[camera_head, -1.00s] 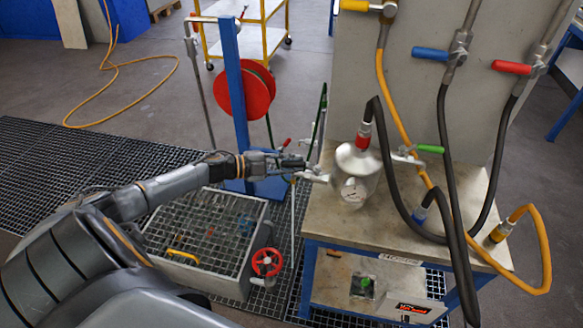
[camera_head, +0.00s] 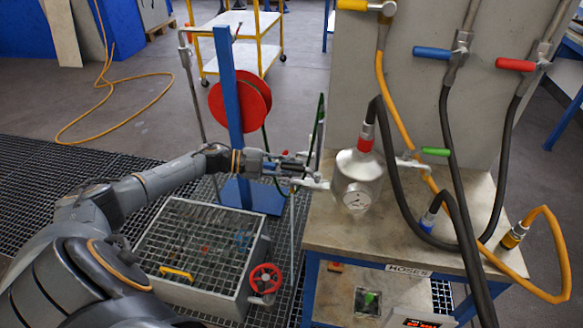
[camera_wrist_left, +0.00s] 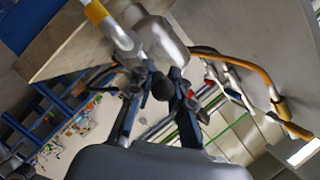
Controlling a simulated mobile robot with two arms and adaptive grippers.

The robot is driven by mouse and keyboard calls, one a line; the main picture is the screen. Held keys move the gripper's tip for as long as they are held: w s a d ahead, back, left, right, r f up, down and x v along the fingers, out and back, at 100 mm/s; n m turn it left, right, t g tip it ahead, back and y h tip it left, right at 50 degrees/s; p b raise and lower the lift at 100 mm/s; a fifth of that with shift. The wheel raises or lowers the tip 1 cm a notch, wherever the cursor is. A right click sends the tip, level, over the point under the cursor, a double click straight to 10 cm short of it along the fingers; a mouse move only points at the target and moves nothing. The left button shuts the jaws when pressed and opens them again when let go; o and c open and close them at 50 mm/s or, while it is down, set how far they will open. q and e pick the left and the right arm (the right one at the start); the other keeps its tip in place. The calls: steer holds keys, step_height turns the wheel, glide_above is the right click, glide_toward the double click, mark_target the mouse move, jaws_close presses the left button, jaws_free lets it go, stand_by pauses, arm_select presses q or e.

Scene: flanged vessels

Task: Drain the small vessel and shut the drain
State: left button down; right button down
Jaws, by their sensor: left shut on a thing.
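The small vessel (camera_head: 358,172) is a shiny metal pot with a round gauge (camera_head: 357,201) on its front, at the left of the bench top. It also shows in the left wrist view (camera_wrist_left: 165,42). A metal drain fitting (camera_head: 318,184) sticks out from its left side. My left gripper (camera_head: 304,172) reaches in from the left and is shut at this fitting, on what looks like its valve handle. In the left wrist view, a dark round knob (camera_wrist_left: 163,88) sits between the fingers. The valve's exact position and any flow cannot be made out. My right gripper is out of view.
A black hose with a red coupling (camera_head: 365,140) joins the vessel's top. A green-handled valve (camera_head: 433,152) is at its right. More hoses hang over the bench (camera_head: 395,238). A grated sump (camera_head: 200,245) with a red handwheel (camera_head: 265,279) stands below; a red reel (camera_head: 240,101) is behind.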

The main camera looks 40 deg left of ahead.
arm_select(q)
steer(key=c, duration=1.2)
jaws_free()
steer(key=shift+v, duration=5.95)
